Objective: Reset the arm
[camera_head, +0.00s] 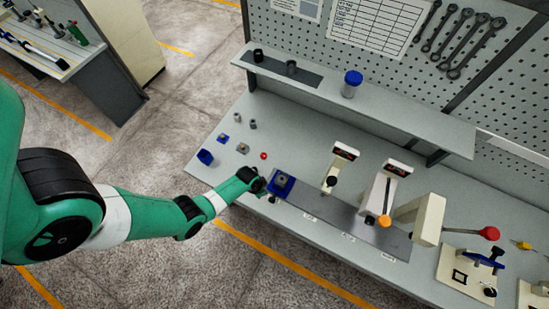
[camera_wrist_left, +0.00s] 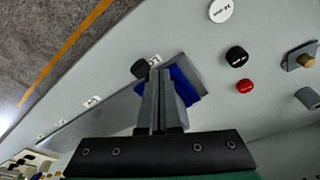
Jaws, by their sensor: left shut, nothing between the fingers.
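My green left arm reaches in from the left in the head view, and its gripper (camera_head: 262,187) is at the left end of the grey fixture strip on the bench. In the left wrist view the gripper's two fingers (camera_wrist_left: 160,75) are together, with nothing seen between them. A blue block with a grey top (camera_head: 281,183) is just right of the gripper. In the left wrist view the blue part (camera_wrist_left: 188,84) lies partly hidden behind the fingers; contact cannot be told. My right gripper is in neither view.
A red button (camera_wrist_left: 245,86) and a black button (camera_wrist_left: 237,56) are beside the gripper. A blue bin (camera_head: 205,157) and small parts sit at the bench's left end. White presses (camera_head: 378,194) stand along the strip to the right. A shelf (camera_head: 400,115) runs behind.

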